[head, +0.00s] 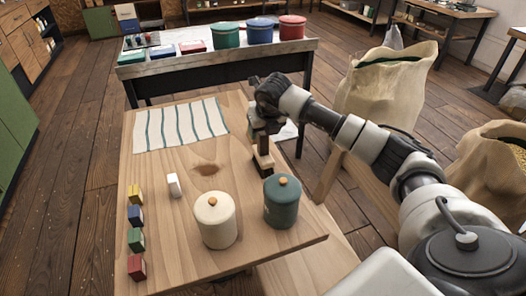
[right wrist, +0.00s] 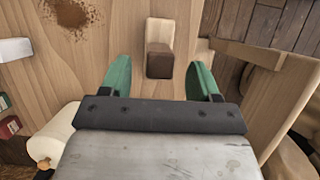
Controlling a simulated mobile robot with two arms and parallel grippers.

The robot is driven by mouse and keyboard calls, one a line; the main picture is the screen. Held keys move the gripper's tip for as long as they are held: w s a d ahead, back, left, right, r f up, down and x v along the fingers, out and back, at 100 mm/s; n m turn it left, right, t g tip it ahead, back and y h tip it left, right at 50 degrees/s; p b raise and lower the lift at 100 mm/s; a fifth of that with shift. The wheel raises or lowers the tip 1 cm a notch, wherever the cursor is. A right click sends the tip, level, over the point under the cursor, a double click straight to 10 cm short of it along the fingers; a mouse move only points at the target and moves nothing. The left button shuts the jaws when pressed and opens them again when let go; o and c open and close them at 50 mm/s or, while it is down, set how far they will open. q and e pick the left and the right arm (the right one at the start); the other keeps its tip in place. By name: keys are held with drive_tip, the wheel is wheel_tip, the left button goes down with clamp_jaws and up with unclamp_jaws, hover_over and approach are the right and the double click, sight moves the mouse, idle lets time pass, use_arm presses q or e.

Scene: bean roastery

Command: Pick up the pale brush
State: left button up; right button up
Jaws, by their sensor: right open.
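The pale brush (right wrist: 160,35), a pale wooden block with a dark brown lower part, is on the wooden table in the right wrist view. In the head view the brush (head: 264,160) is below my right gripper and partly hidden by it. My right gripper (right wrist: 160,72) is open, with its green fingers on either side of the brush in the picture. I cannot tell how far above the brush they are. Nothing is held between the fingers. In the head view the right hand (head: 266,118) is over the table's right side. My left gripper is not in view.
A cream canister (head: 215,222) and a teal canister (head: 281,205) stand nearer than the brush. A white block (head: 174,185), several coloured blocks (head: 136,215) and a striped cloth (head: 180,126) are to the left. Brown grounds (head: 207,168) lie mid-table. Sacks (head: 385,90) stand at right.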

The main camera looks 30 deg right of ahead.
sight(263, 151)
drive_tip(key=shift+x, duration=1.5)
drive_tip(key=shift+s+r, duration=0.1)
clamp_jaws()
